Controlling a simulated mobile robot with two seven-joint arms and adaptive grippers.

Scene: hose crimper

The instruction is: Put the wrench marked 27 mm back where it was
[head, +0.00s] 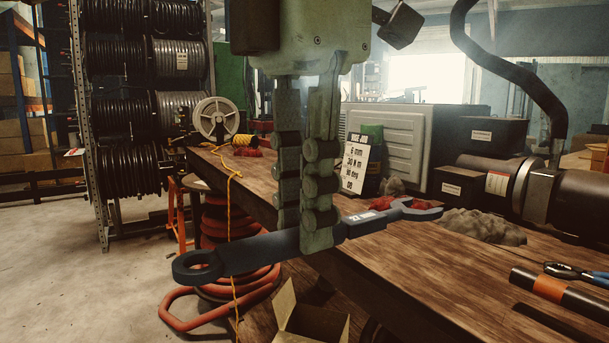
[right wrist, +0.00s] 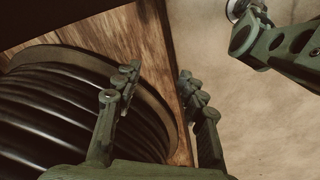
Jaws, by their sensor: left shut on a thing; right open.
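The dark blue-grey wrench (head: 270,246) with a white label that reads 27 is in the head view. Its ring end is at the left and its open jaw end at the right. My left gripper (head: 308,225) comes down from above and is shut on the wrench's handle, partly hiding its middle. The wrench is held by the near left edge of the wooden workbench (head: 470,262), its ring end out past the edge. My right gripper (right wrist: 157,80) is open and empty in the right wrist view, with wood and a black ridged cylinder below it.
A sign card (head: 355,163) stands on the bench before a grey cabinet (head: 405,130). Grey rags (head: 480,225), a dark cylindrical machine (head: 500,185) and blue-handled pliers (head: 580,273) lie to the right. An open cardboard box (head: 308,322) and red hose coils (head: 225,285) are below the bench edge.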

